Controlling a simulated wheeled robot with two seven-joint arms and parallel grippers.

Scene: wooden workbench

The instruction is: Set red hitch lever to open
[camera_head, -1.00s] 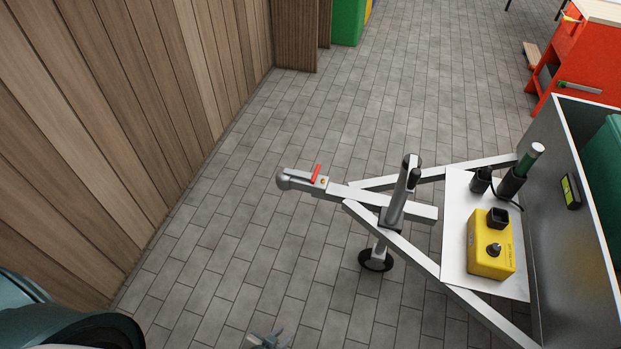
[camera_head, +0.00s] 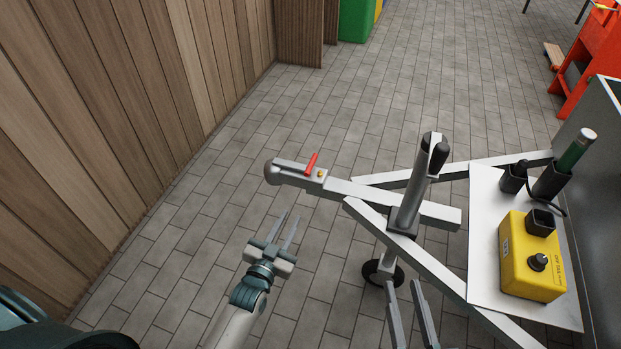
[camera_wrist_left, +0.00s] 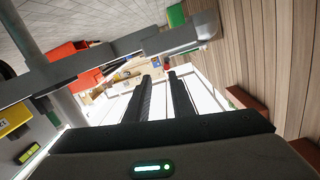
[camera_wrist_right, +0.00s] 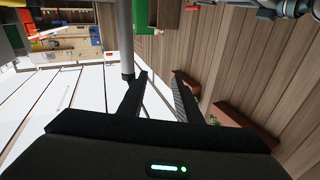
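The red hitch lever (camera_head: 312,163) stands up from the grey coupling head (camera_head: 290,172) at the tip of the trailer's drawbar, leaning slightly right. My left gripper (camera_head: 288,222) is open and empty, below and in front of the coupling in the head view, apart from it. In the left wrist view, its two fingers (camera_wrist_left: 162,78) are apart, and the coupling end (camera_wrist_left: 203,27) shows beyond them; I cannot make out the lever there. My right gripper (camera_head: 404,288) is open and empty at the bottom of the head view, near the jockey wheel. Its fingers (camera_wrist_right: 160,76) are apart in the right wrist view.
The jockey wheel post (camera_head: 412,190) rises beside the drawbar and also shows in the right wrist view (camera_wrist_right: 126,35). A yellow box (camera_head: 530,265) sits on the white plate at right. A wooden wall (camera_head: 110,110) bounds the left. The paved floor around the coupling is clear.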

